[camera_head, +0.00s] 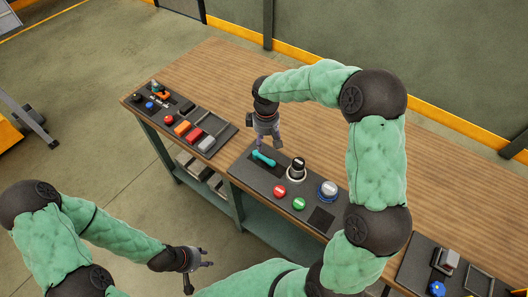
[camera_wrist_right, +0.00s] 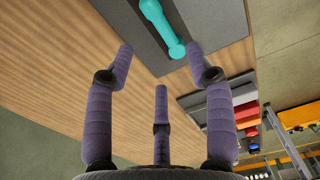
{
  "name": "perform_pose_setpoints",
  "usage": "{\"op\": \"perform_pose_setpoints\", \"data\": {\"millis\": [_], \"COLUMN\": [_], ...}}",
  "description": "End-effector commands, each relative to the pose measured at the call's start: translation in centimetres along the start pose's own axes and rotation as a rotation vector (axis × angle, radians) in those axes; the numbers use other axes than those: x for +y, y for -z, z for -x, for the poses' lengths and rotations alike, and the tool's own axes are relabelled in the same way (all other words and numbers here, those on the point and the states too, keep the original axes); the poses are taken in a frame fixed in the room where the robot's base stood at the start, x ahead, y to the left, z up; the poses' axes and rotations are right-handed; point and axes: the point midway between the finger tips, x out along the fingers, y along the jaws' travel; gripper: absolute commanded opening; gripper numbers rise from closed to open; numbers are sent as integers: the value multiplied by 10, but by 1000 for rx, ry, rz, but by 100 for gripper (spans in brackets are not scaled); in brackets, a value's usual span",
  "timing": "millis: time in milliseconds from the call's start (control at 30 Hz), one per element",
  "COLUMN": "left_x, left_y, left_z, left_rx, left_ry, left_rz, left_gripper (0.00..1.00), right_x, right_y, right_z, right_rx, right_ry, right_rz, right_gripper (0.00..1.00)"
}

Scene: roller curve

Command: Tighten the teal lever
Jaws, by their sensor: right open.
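The teal lever (camera_head: 263,158) lies on a dark grey panel (camera_head: 238,172) at the front edge of the wooden table. In the right wrist view the lever (camera_wrist_right: 162,25) is a rounded bar that runs down toward the gap between my fingers. My right gripper (camera_head: 267,146) hangs just above the lever's far side, its fingers spread and nothing between them. In the wrist view my right gripper (camera_wrist_right: 162,60) shows its purple fingers apart. Whether a finger touches the lever is unclear. My left gripper (camera_head: 206,258) is off the table at the lower left, fingers apart and empty.
The same panel holds a black knob (camera_head: 297,168), a red button (camera_head: 279,191), a green button (camera_head: 299,203) and a blue-ringed knob (camera_head: 328,189). A second panel (camera_head: 218,127) with coloured blocks lies to the left. The table's back (camera_head: 213,62) is clear.

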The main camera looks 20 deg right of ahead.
Motion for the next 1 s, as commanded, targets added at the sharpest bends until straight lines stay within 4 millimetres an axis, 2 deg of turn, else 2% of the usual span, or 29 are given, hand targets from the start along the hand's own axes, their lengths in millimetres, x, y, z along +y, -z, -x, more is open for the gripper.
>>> {"op": "perform_pose_setpoints", "data": {"millis": [33, 300, 500, 933, 1000], "left_x": [-1, -4, -5, -6, -6], "left_y": [0, 1, 1, 1, 1], "left_z": [-3, -12, -15, -16, -16], "left_rx": [-1, 0, 0, 0, 0], "left_ry": [0, 0, 0, 0, 0], "left_rz": [0, 0, 0, 0, 0], "left_gripper": [40, 40, 40, 40, 40], "right_x": [0, 0, 0, 0, 0], "right_y": [-1, -1, 0, 0, 0], "right_z": [-12, -59, -81, -88, -88], "right_rx": [-3, -3, -1, 1, 0], "right_ry": [2, 2, 1, 0, 0], "right_rz": [0, 0, -1, 0, 0], "right_gripper": [54, 54, 54, 54, 34]}}
